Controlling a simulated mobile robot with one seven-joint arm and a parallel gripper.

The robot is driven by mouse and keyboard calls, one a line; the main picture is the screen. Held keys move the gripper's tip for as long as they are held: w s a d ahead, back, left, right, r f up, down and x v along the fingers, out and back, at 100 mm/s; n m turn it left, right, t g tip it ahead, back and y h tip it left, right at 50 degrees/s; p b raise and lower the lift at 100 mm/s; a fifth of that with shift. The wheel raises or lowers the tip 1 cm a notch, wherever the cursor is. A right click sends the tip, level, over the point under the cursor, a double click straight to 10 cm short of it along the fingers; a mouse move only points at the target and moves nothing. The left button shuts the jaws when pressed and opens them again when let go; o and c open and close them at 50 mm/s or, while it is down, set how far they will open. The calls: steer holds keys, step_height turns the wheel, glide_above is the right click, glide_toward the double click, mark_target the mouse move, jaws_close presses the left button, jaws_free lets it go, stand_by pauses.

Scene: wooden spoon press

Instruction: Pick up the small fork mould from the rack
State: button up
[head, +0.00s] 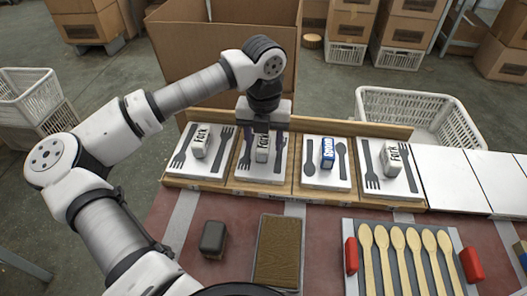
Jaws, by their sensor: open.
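A wooden rack (292,199) holds several white mould plates side by side, each with a labelled block standing on it. The leftmost plate (186,165) has a fork shape and a white "Fork" block (201,143). The second plate (256,177) also shows a fork shape, with a "Fork" block (262,152). The third has a blue-faced spoon block (327,155), and the rightmost has another "Fork" block (391,160). My gripper (264,147) points down over the second plate, open, with its fingers around or just above that block; contact is unclear. Which fork mould is the small one is hard to tell.
A tray of wooden spoons (396,262) with red end handles lies front right. A brown textured board (277,252) and a dark block (213,238) lie on the red table. White panels (450,182) extend right; a cardboard box (205,55) and white basket (425,112) stand behind.

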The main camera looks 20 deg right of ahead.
steer(key=shift+f, duration=0.65)
jaws_close()
